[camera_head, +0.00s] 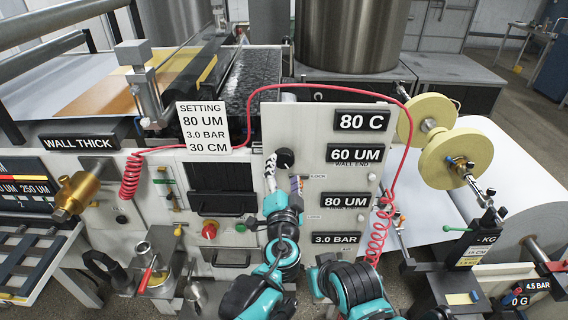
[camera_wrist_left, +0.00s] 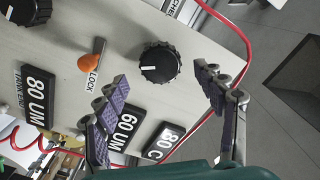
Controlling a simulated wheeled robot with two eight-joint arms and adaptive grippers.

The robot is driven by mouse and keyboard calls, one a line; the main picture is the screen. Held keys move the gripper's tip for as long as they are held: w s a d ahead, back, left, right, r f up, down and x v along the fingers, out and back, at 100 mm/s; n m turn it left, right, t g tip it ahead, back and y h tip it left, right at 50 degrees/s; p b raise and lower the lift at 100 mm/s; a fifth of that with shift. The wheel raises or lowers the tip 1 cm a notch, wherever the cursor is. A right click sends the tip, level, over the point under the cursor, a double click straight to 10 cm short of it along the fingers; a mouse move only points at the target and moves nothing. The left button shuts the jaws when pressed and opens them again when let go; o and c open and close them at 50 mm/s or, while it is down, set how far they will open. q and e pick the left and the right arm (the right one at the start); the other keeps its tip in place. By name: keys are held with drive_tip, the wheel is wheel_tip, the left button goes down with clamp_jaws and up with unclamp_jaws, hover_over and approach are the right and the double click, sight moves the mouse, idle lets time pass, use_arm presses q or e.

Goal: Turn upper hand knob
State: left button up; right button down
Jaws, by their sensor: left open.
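The upper hand knob (camera_head: 285,158) is a round black knob on the pale control panel (camera_head: 300,122), left of the 60 UM display (camera_head: 354,154). In the left wrist view the knob (camera_wrist_left: 160,62) is black and ribbed with a white mark. My left gripper (camera_head: 283,174) is open at the panel, just below the knob in the head view. In the left wrist view the knob shows in the gap between its two purple-padded fingers (camera_wrist_left: 165,85); contact cannot be told. A second black knob (camera_wrist_left: 28,10) shows at the upper left there. My right gripper is not in view.
An orange LOCK lever (camera_wrist_left: 92,55) sits on the panel between the knobs. A red coiled cable (camera_head: 405,130) arcs over the panel and hangs at its right. A setting sign (camera_head: 203,128) stands to the left. Yellow rolls (camera_head: 455,158) are at the right.

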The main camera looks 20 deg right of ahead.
use_arm(q)
drive_tip(key=v, duration=0.7)
drive_tip(key=shift+s+a, duration=0.1)
